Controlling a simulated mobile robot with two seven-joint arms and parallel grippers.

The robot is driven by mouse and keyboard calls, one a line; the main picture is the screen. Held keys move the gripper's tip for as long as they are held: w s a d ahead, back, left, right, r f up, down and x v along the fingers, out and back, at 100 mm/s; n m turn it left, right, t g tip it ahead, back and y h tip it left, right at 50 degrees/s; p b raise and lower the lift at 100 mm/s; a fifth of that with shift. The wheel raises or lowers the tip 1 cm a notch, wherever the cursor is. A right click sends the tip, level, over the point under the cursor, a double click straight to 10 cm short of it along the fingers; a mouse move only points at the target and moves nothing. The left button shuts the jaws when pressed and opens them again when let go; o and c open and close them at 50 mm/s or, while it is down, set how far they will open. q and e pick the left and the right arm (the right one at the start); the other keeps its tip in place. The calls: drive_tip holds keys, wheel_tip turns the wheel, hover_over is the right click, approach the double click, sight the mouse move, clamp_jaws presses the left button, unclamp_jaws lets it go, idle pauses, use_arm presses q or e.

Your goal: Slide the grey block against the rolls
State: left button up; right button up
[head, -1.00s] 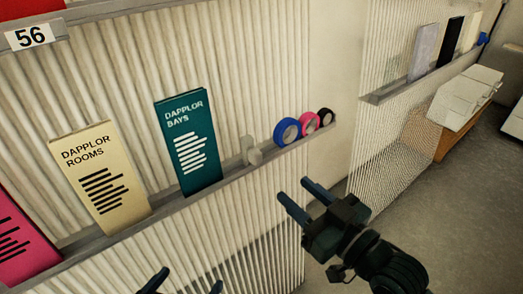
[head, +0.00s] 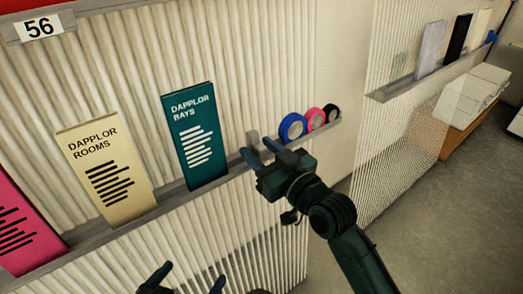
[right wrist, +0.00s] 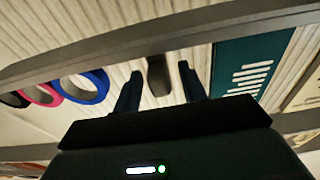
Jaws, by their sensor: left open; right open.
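The grey block (head: 252,138) stands on the narrow ledge (head: 170,196), partly hidden behind my right gripper. My right gripper (head: 257,149) is open in front of it. In the right wrist view the block (right wrist: 158,75) appears between the two open fingers (right wrist: 158,88); I cannot tell whether they touch it. The rolls stand in a row to the right of the block in the head view: a blue roll (head: 292,127), a pink roll (head: 315,119) and a black roll (head: 331,113). A gap separates the block from the blue roll. My left gripper (head: 187,279) is open, low at the bottom edge.
A teal Dapplor Bays book (head: 195,140) stands left of the block, then a cream Dapplor Rooms book (head: 105,175) and a pink book (head: 20,230). A ribbed panel backs the ledge. A second shelf (head: 420,84) with books is at the right.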

clamp_jaws()
idle(0.4)
drive_tip(key=shift+d, duration=0.1)
